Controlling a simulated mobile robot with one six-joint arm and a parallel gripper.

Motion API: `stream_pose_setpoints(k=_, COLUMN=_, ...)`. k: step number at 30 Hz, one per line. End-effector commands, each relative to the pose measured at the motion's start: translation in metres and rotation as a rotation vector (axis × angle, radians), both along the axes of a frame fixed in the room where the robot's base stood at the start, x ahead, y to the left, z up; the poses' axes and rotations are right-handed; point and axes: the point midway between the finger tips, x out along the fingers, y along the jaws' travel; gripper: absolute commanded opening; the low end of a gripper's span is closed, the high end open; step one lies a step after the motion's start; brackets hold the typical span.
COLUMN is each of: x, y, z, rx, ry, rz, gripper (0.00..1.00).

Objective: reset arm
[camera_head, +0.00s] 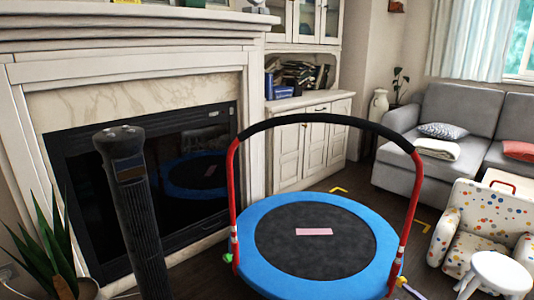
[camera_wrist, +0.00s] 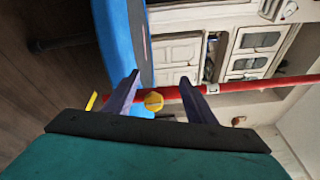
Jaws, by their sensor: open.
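My gripper (camera_wrist: 160,78) shows only in the wrist view. Its two dark purple fingers are apart and nothing is held between them. A yellow rounded piece (camera_wrist: 153,101) shows between the fingers, beyond them; I cannot tell what it belongs to. A red bar (camera_wrist: 255,88) runs across behind the right finger. The blue edge of the trampoline (camera_wrist: 122,40) lies past the left finger. In the head view neither the arm nor the gripper shows.
The trampoline (camera_head: 275,218) with a red and black handle (camera_head: 322,118) fills the middle floor. A black tower (camera_head: 135,210) stands before the fireplace (camera_head: 195,155). A polka-dot chair (camera_head: 483,222), white stool (camera_head: 497,272) and grey sofa (camera_head: 455,110) are at right. A plant (camera_head: 45,250) is front left.

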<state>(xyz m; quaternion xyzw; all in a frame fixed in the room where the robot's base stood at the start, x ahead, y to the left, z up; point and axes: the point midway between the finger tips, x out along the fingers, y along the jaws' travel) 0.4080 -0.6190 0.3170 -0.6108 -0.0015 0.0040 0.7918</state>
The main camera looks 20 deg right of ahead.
Motion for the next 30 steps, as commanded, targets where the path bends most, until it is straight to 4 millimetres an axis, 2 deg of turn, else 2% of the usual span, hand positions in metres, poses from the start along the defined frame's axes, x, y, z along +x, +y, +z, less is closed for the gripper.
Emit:
stream_pose_setpoints(k=1, x=0.019, y=0.013, z=0.01, rx=0.004, ry=0.001, rz=0.031, gripper=0.5)
stream_pose_setpoints(k=6, x=0.07, y=0.056, z=0.022, rx=0.017, ry=0.005, rz=0.121, gripper=0.5)
stream_pose_setpoints(k=11, x=0.112, y=0.103, z=0.033, rx=0.029, ry=0.014, rz=0.209, gripper=0.5)
stream_pose_setpoints(k=15, x=0.145, y=0.15, z=0.039, rx=0.035, ry=0.034, rz=0.293, gripper=0.5)
stream_pose_setpoints(k=21, x=0.181, y=0.223, z=0.047, rx=0.037, ry=0.078, rz=0.42, gripper=0.5)
stream_pose_setpoints(k=30, x=0.212, y=0.339, z=0.053, rx=0.023, ry=0.17, rz=0.624, gripper=0.5)
